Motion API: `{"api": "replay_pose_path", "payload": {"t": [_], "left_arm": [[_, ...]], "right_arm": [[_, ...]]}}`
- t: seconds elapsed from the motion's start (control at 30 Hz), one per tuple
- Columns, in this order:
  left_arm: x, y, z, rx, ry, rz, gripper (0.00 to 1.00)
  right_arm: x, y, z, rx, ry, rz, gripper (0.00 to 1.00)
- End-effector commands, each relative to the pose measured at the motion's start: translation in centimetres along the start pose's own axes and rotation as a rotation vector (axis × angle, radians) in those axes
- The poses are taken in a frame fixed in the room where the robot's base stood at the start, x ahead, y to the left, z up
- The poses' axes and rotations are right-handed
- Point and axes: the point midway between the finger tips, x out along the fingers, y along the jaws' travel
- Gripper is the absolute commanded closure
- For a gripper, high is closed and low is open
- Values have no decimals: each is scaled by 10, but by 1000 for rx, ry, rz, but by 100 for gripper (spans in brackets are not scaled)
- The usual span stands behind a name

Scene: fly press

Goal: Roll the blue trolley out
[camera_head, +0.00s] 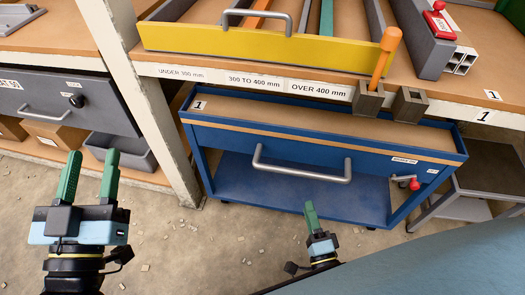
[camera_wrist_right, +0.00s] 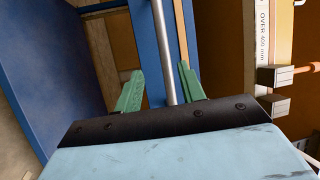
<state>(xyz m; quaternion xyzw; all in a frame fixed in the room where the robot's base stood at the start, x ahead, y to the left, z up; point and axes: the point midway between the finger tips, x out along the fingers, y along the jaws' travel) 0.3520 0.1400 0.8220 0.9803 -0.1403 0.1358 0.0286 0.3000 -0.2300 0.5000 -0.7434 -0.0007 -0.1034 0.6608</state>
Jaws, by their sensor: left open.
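The blue trolley (camera_head: 225,143) stands under the workbench, with a wood top, a front panel and an open lower shelf. A grey bar handle (camera_head: 300,174) runs across its front. My right gripper (camera_head: 310,205) is just below and in front of this handle in the head view. In the right wrist view my right gripper (camera_wrist_right: 158,68) has its green fingers apart, with the handle bar (camera_wrist_right: 164,45) lined up between them; I cannot tell whether they reach around it. My left gripper (camera_head: 92,154) is open and empty, at the left, away from the trolley.
The workbench (camera_head: 455,105) overhangs the trolley and carries a yellow-fronted tray (camera_head: 260,42). A white post (camera_head: 165,130) stands left of the trolley. A red-knobbed lever (camera_head: 412,184) is on its right front. A grey stand (camera_head: 490,165) is at right. The floor in front is mostly clear.

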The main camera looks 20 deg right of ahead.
Motion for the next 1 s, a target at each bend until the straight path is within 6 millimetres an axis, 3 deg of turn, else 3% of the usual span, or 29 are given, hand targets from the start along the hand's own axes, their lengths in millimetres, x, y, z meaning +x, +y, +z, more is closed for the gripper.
{"api": "replay_pose_path", "payload": {"t": [0.13, 0.27, 0.7, 1.0], "left_arm": [[-3, 2, -16, -7, 54, 2, 55], [-4, 4, -28, -10, 131, 7, 55], [-18, 5, -56, -12, 444, 13, 55], [-26, 6, -65, -12, 549, 15, 55]], "right_arm": [[4, -3, -2, 32, 17, -26, 60], [21, -4, -2, 32, 18, -28, 60], [108, -5, -4, 29, 16, -26, 60], [132, -6, -4, 29, 15, -23, 60]]}}
